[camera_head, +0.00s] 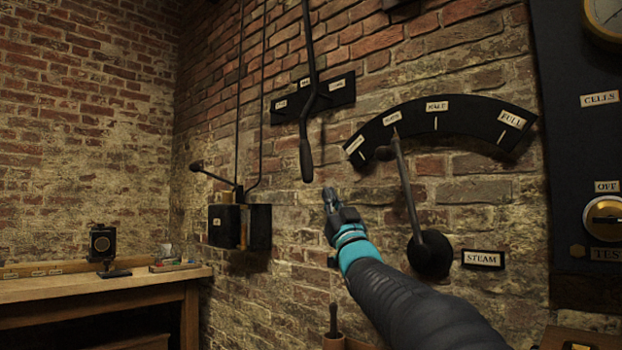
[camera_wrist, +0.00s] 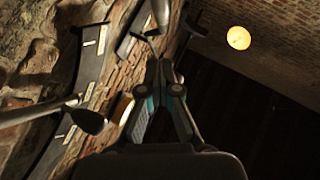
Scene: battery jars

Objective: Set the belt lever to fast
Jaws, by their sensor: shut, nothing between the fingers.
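The belt lever appears to be the long dark rod hanging on the brick wall, with a thick black handle (camera_head: 306,160) at its lower end. It passes in front of a black plate (camera_head: 340,93) with several small white labels, too small to read; the rod crosses near the middle label. My gripper (camera_head: 329,193) is just below and right of the handle in the head view, with a visible gap between them. In the wrist view my gripper (camera_wrist: 166,66) has its fingertips together and holds nothing. Contact with the lever is not visible.
Right of my gripper is the steam lever (camera_head: 407,190) before a black arc scale (camera_head: 465,115). A wall box (camera_head: 225,225) with another lever is at left. A wooden bench (camera_head: 100,288) stands lower left. A dark panel (camera_head: 580,150) with dials is at far right.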

